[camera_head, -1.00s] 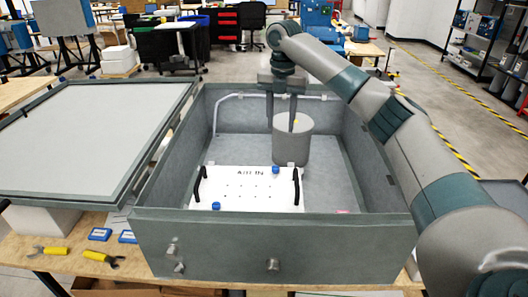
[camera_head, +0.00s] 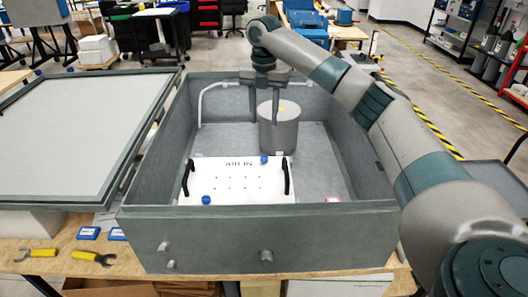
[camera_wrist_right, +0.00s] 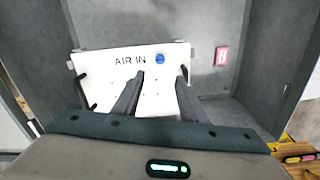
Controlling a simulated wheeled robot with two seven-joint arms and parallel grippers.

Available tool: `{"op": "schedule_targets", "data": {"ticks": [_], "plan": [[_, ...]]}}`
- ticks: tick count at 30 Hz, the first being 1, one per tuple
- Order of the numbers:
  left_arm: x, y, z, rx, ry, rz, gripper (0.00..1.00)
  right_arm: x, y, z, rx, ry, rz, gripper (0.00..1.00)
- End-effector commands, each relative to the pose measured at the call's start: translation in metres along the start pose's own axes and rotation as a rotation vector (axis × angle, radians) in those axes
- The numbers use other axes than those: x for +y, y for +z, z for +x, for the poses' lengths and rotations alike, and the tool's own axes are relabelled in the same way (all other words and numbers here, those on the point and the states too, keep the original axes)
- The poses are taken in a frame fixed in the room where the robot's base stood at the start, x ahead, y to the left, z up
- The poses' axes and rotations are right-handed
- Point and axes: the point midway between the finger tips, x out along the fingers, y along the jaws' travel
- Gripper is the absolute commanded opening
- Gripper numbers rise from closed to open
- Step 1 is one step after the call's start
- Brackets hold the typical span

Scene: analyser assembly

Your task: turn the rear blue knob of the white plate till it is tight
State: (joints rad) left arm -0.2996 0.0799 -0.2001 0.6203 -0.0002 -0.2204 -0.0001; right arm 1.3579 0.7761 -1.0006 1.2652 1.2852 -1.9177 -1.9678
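The white plate (camera_head: 238,188) marked "AIR IN" lies in the open grey case, with a black handle at each side. Its rear blue knob (camera_head: 264,160) sits at the far edge, right of the lettering. A second blue knob (camera_head: 207,200) sits at the near left. My right gripper (camera_head: 264,98) is behind and above the plate, in front of the grey cylinder in the picture. In the wrist view its two fingers (camera_wrist_right: 161,76) are apart and empty, with the rear knob (camera_wrist_right: 160,58) seen between and beyond their tips. My left gripper does not show.
The grey case (camera_head: 262,211) has raised walls around the plate. A grey cylinder (camera_head: 278,132) stands behind the plate. The lid (camera_head: 80,135) is at the left. Yellow-handled tools (camera_head: 92,258) and small blue boxes (camera_head: 88,233) lie on the table's left front.

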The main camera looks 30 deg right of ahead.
Motion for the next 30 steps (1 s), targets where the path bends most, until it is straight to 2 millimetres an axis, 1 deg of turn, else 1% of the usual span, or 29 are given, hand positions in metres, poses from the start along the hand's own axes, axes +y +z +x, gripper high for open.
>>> {"op": "schedule_targets", "data": {"ticks": [1,18,24,30], "plan": [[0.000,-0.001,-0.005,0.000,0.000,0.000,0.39,-0.001,0.000,0.006,0.001,-0.002,0.000,0.39],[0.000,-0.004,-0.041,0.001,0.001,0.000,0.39,-0.001,-0.001,0.106,0.002,-0.003,0.000,0.39],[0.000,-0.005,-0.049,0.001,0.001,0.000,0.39,0.000,-0.001,0.133,0.001,-0.001,-0.001,0.39],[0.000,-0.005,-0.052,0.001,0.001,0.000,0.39,0.000,0.000,0.145,0.000,0.001,0.000,0.39]]}}
